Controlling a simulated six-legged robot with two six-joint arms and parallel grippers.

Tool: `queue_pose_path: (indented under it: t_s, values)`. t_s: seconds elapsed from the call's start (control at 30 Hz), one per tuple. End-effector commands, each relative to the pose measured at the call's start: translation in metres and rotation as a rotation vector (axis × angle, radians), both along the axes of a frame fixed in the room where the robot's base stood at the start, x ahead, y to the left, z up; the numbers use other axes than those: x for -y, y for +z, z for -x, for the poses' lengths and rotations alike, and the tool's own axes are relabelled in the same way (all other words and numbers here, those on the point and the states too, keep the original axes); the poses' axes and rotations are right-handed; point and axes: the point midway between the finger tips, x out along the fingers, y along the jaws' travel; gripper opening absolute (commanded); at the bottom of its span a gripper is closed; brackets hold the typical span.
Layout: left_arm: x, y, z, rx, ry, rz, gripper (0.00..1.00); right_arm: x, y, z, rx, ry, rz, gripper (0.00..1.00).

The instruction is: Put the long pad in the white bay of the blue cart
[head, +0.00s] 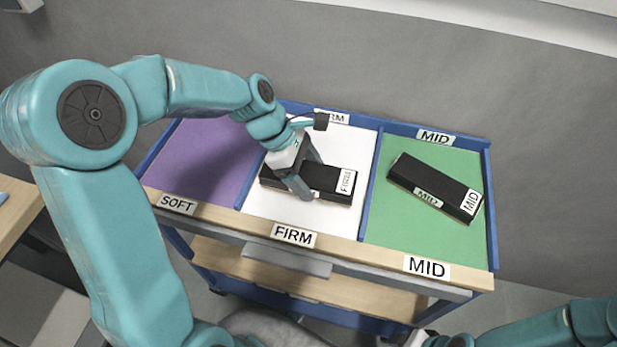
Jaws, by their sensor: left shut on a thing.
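The blue cart (492,215) has three bays: purple on the left, white in the middle, green on the right. A long black pad (325,178) with a FIRM label lies low in the white bay (353,145). My left gripper (306,194) reaches down over the pad and is shut on it. The gripper hides part of the pad's middle. Whether the pad rests fully on the bay floor is hard to tell. My right arm shows only at the bottom right corner; its gripper jaws cannot be made out.
Another black pad (435,187), labelled MID, lies tilted in the green bay (400,228). The purple bay (205,160) is empty. Blue dividers separate the bays. Labels SOFT, FIRM and MID mark the wooden front edge (345,246). A wooden table (18,210) stands at the left.

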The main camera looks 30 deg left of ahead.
Motion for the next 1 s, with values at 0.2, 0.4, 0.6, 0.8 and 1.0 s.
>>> queue_pose_path:
  t_s: [0.2,0.4,0.6,0.8,1.0]
  values:
    - [-0.001,-0.015,-0.001,0.002,0.001,0.000,0.30,0.000,-0.002,0.000,0.000,0.000,0.000,0.43]
    - [-0.001,-0.015,-0.001,0.002,0.001,0.000,0.30,0.000,-0.002,0.000,0.000,0.000,0.000,0.43]
    - [0.000,-0.018,-0.001,0.000,0.000,-0.001,1.00,0.000,-0.003,0.000,0.000,0.000,0.000,0.43]
    - [-0.001,-0.015,-0.001,0.001,0.000,0.000,1.00,0.000,-0.002,0.000,0.000,0.000,0.000,0.43]
    - [-0.014,0.010,0.002,0.005,0.003,-0.001,1.00,0.000,0.002,0.000,0.000,0.000,0.000,0.43]
